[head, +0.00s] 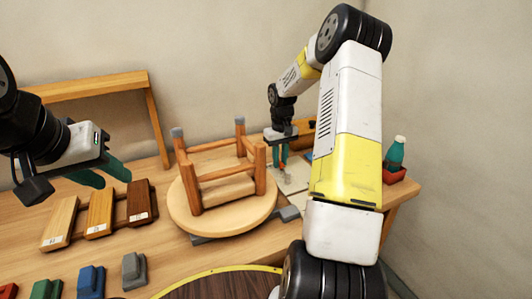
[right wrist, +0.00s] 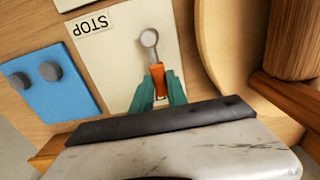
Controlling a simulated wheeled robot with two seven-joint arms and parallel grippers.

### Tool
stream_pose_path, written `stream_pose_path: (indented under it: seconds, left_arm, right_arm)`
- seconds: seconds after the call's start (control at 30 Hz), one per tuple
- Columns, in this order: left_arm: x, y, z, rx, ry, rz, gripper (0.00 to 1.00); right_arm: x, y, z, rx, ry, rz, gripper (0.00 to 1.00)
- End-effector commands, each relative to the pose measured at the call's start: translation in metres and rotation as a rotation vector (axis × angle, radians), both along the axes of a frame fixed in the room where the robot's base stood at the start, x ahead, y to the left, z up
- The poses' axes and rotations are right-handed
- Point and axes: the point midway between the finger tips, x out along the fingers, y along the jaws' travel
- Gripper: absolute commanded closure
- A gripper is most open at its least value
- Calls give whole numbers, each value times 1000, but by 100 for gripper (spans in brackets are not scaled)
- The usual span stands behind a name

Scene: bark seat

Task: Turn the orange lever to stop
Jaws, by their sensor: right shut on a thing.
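The orange lever (right wrist: 158,78) runs from a grey round pivot (right wrist: 149,39) on a pale plate (right wrist: 120,65). In the right wrist view it points down from the pivot, tilted slightly right. The STOP label (right wrist: 92,23), upside down there, lies at the plate's upper left, away from the orange grip. My right gripper (right wrist: 163,92) is shut on the orange grip, a green finger on each side. My left gripper (head: 101,174) is open and empty above the table's left side.
An upturned round stool (head: 225,208) stands close left of the plate. A blue block with two grey knobs (right wrist: 50,85) lies beside the plate. Wooden blocks (head: 98,212) and coloured blocks (head: 90,281) lie at left. A green bottle (head: 395,153) stands in a red holder at right.

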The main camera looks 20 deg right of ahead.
Motion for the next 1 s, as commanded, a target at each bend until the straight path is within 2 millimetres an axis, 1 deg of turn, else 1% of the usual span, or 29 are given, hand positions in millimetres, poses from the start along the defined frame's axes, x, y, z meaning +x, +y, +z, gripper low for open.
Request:
stream_pose_path:
  seconds: [0.37,0.57,0.77,1.0]
  left_arm:
    - [0,0,0,0,0,0,64]
    - [0,0,0,0,0,0,64]
    - [0,0,0,0,0,0,64]
    - [0,0,0,0,0,0,64]
  right_arm:
    - [0,-1,1,-1,-1,-8,100]
    - [1,-4,1,-1,-1,-68,100]
    - [1,-12,1,-2,-1,-202,100]
    - [-1,-25,1,-3,-2,-423,100]
